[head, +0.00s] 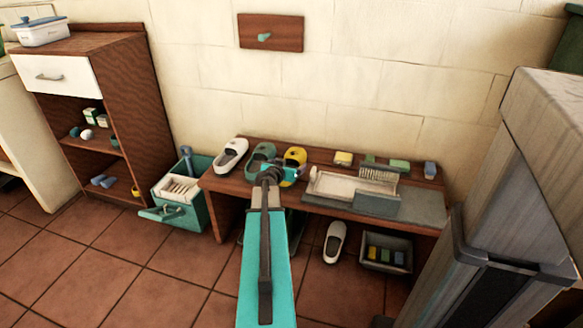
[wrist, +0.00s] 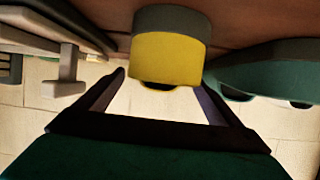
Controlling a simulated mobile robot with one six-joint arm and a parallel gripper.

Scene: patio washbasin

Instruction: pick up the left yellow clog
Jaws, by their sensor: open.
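One yellow clog (head: 296,155) stands on the low wooden bench, right of a green clog (head: 262,152). I see no second yellow clog. My gripper (head: 287,174) is at the near side of the yellow clog and partly covers it in the head view. In the wrist view, which looks upside down, my gripper (wrist: 163,88) is open and empty. Its fingers point toward the yellow clog (wrist: 168,55), which lies ahead between their lines. I cannot tell whether the fingertips reach past its sides. The green clog (wrist: 265,65) is close beside the right finger in that view.
A white clog (head: 230,155) stands at the bench's left end. Right of the yellow clog are a white tray (head: 335,187), a rack (head: 378,175) and several small blocks. Below are another white clog (head: 334,242) and a grey bin (head: 386,252). A teal crate (head: 198,212) stands left.

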